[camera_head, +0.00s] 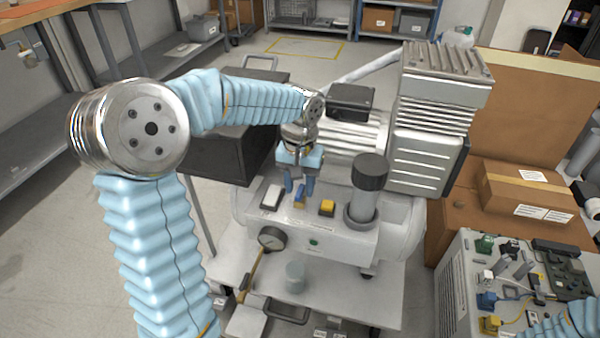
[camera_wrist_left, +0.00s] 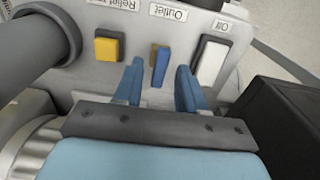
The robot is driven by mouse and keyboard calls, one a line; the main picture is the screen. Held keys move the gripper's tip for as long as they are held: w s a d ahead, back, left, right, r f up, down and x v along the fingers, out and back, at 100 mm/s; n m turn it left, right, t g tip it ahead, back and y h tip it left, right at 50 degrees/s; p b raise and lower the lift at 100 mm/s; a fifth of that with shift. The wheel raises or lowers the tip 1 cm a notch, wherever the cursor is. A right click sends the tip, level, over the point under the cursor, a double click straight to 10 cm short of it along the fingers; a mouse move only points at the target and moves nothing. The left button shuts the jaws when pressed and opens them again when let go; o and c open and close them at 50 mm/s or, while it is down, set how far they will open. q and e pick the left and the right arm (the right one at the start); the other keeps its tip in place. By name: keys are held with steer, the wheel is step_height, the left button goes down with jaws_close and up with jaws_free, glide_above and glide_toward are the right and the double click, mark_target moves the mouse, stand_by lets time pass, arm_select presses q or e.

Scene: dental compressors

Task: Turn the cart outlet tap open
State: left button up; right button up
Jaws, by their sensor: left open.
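The outlet tap (camera_wrist_left: 161,68) is a small blue lever with a brass-coloured side, standing on the compressor's pale panel (camera_head: 338,240) by a label reading "Outlet" in the left wrist view. In the head view the tap (camera_head: 300,199) shows small between the fingers. My left gripper (camera_wrist_left: 160,88) is open, its two blue fingers on either side of the tap with a gap to each; whether they are level with it in depth I cannot tell. In the head view the left gripper (camera_head: 300,186) points down over the panel. My right gripper is out of sight.
A pressure gauge (camera_head: 272,238) is in front. A black box (camera_head: 226,145) stands left.

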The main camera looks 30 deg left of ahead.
mark_target(300, 190)
arm_select(q)
step_height(300, 190, up, 14)
steer(key=p, duration=0.1)
steer(key=shift+f+p, duration=0.25)
steer(key=shift+p, duration=0.05)
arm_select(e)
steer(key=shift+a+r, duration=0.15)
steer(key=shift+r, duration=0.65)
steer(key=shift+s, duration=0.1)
